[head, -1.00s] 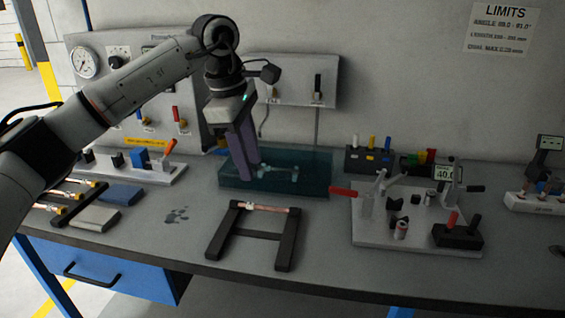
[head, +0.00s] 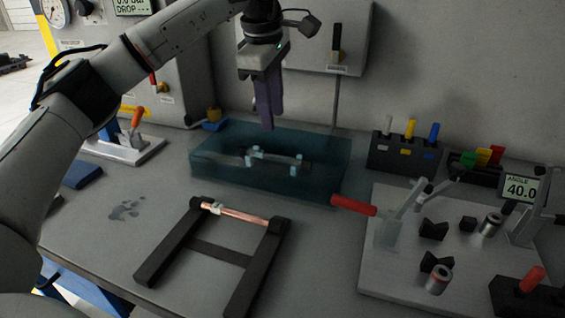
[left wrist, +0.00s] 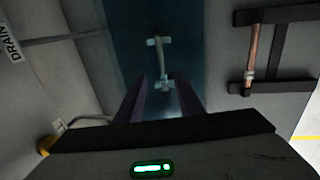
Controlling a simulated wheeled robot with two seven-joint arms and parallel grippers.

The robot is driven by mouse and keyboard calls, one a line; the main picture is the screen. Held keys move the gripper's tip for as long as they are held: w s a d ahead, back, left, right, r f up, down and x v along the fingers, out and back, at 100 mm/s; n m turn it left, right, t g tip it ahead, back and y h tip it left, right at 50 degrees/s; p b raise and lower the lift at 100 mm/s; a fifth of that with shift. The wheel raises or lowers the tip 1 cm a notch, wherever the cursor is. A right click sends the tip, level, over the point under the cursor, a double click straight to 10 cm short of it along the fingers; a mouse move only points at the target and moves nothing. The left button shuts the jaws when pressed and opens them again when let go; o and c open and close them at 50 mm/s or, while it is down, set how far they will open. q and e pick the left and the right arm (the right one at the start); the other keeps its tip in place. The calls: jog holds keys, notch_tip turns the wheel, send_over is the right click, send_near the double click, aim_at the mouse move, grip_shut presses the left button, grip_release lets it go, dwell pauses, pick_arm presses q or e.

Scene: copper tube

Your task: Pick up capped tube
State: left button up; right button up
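A tube with pale blue end fittings (head: 275,157) lies inside a dark teal tank (head: 325,182), seen through its see-through wall. In the left wrist view this tube (left wrist: 161,58) shows ahead of my fingers, centred between them. A copper tube (head: 240,214) with a pale piece near its left end rests across a black stand (head: 220,255) in front of the tank; it also shows in the left wrist view (left wrist: 252,50). My left gripper (head: 268,128) points down over the rear of the tank, clear of both tubes. Its purple-grey fingers (left wrist: 159,82) are apart with nothing between them.
A plate with clamps and a red handle (head: 353,205) stands right of the tank. A black block with coloured pegs (head: 405,155) is behind it. A wall box (head: 310,40) is behind my gripper. The bench is clear left of the stand, apart from a dark stain (head: 127,209).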

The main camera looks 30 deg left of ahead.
pick_arm(q)
send_over(275, 157)
notch_tip(275, 157, down, 5)
jog(key=shift+f, duration=2.8)
grip_shut()
